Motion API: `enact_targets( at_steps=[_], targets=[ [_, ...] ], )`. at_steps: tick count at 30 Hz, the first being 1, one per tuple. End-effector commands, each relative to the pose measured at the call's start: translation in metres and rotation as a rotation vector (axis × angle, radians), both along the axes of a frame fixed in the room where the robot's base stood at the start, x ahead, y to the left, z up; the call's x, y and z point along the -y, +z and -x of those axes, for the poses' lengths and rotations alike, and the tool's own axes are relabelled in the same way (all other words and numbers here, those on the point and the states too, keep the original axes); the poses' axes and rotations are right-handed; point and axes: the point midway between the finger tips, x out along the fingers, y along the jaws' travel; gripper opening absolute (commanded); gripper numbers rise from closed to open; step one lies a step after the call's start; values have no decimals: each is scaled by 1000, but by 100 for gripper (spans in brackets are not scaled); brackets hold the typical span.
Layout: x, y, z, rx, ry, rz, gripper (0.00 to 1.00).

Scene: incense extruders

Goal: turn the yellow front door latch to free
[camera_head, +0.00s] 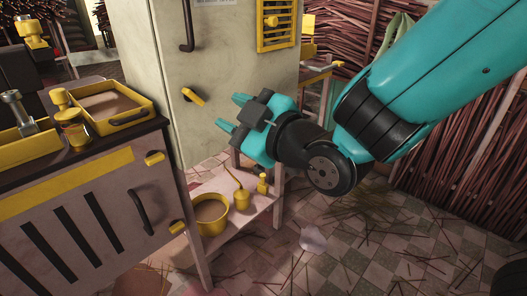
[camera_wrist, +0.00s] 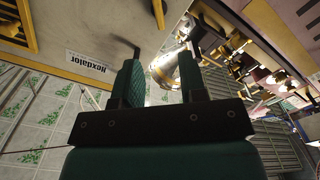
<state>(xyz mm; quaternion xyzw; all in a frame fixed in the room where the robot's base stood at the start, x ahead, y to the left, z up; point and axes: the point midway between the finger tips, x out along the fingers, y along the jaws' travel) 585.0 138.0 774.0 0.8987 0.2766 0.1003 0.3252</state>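A yellow latch (camera_head: 193,96) sits on the front of a tall pale cabinet door (camera_head: 225,60), below a dark vertical handle (camera_head: 186,25). It lies slanted, running down to the right. My gripper (camera_head: 231,112) is just right of the latch in the head view, its teal fingers apart and pointing left. No contact with the latch shows. In the wrist view the two fingers (camera_wrist: 161,70) are spread with nothing held between them. A small yellow piece (camera_wrist: 158,12) shows beyond the fingertips; I cannot tell whether it is the latch.
A low cabinet (camera_head: 95,215) with yellow trays (camera_head: 112,105) and its own yellow latches (camera_head: 155,157) stands at the left. A low shelf (camera_head: 262,208) below my gripper holds a yellow pot (camera_head: 211,214) and small yellow vessels. Bundled sticks (camera_head: 470,130) line the right; straws litter the tiled floor.

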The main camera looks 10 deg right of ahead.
Motion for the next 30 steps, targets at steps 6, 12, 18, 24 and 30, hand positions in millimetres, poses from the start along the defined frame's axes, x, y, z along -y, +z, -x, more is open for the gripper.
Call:
enact_targets(
  at_steps=[6, 12, 18, 24, 30],
  targets=[
    [5, -7, 9, 10, 5, -2, 38],
    [14, -7, 21, 6, 0, -2, 38],
    [26, -2, 38, 4, -3, -3, 38],
    [32, -1, 45, 1, -3, -1, 38],
    [32, 0, 46, 0, -3, 0, 38]
  ],
)
